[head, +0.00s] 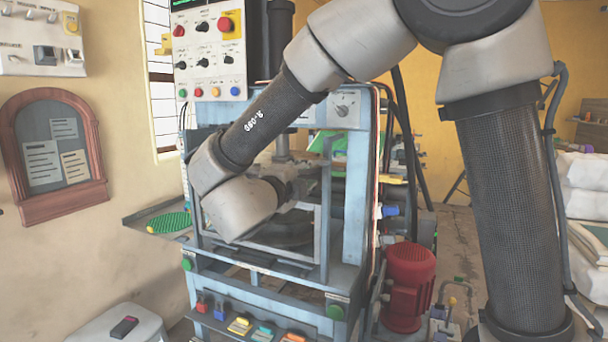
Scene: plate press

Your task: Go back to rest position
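The plate press (345,210) is a light blue metal frame in the middle of the head view. My arm reaches from the right across its front. The wrist is at the press opening, and my gripper (297,192) points into it, away from the camera. The wrist and the frame bars hide most of the gripper, so its fingers cannot be made out. A dark round part (285,232) shows low inside the press, partly covered. A green perforated plate (169,222) lies on a side shelf to the left of the press.
A control panel (209,50) with buttons and knobs stands above the press. A red motor (409,285) is at its lower right. White sacks (584,185) are stacked at right.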

